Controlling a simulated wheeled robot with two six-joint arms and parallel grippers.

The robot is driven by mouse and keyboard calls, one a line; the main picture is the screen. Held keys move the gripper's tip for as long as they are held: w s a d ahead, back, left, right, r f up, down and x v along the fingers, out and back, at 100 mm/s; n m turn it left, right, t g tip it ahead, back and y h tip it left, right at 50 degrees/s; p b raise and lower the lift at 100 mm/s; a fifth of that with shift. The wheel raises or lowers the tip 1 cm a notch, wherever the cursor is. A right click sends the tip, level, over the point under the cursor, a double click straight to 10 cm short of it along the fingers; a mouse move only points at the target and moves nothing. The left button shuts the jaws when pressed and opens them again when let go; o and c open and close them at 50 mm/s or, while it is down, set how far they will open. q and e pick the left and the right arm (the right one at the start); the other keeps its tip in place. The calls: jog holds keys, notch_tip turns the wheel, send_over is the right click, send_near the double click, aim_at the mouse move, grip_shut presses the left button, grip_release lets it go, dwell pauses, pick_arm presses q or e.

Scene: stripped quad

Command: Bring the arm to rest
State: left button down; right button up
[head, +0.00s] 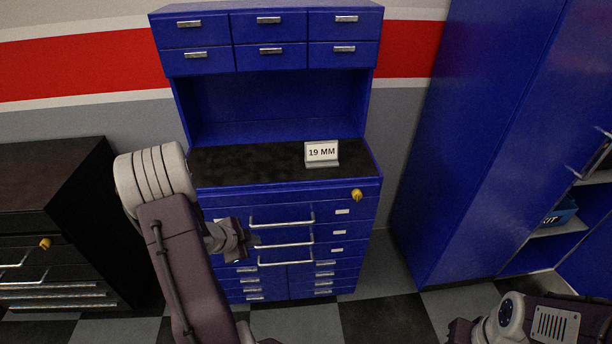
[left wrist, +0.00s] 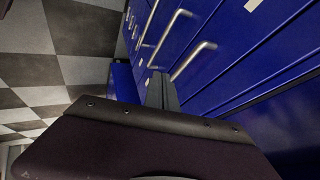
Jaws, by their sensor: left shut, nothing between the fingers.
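My left arm reaches in from the left in the head view. Its gripper (head: 254,239) is in front of the blue drawer cabinet (head: 283,188), close to the metal drawer handles. The gripper is shut and empty. In the left wrist view its narrow fingers (left wrist: 161,92) are together and point toward the blue drawer fronts. Whether the fingertips touch a drawer front or handle is hard to tell. Part of my right arm shows at the bottom right of the head view; its fingers cannot be made out.
A sign reading "19 MM" (head: 321,152) stands on the dark worktop (head: 250,163). A black cabinet (head: 60,180) is at left. A tall blue cabinet (head: 480,130) stands at right, beside open shelving with a blue kit box (head: 561,213). Checkered floor (head: 385,318) lies clear between.

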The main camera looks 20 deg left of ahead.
pick_arm(q)
jog(key=w+d+r+m, duration=0.1)
jog(key=w+d+r, duration=0.35)
jog(key=d, duration=0.45)
jog(key=w+d+r+m, duration=0.1)
jog(key=w+d+r, duration=0.3)
jog(key=d, duration=0.5)
jog(key=s+d+f+n+g, duration=0.1)
jog(key=s+n+g, duration=0.1)
jog(key=s+n, duration=0.2)
jog(key=s+f+n+g, duration=0.1)
jog(key=s+n, duration=0.3)
jog(key=s, duration=0.4)
jog(key=s+d+f+n+g+y, duration=0.1)
jog(key=s+n+g, duration=0.2)
jog(key=s, duration=0.3)
jog(key=shift+s+d+f+n+g, duration=0.15)
jog(key=shift+d+f+n+g, duration=0.2)
jog(key=shift+n, duration=0.45)
jog(key=shift+a+r, duration=0.1)
jog(key=shift+a, duration=0.05)
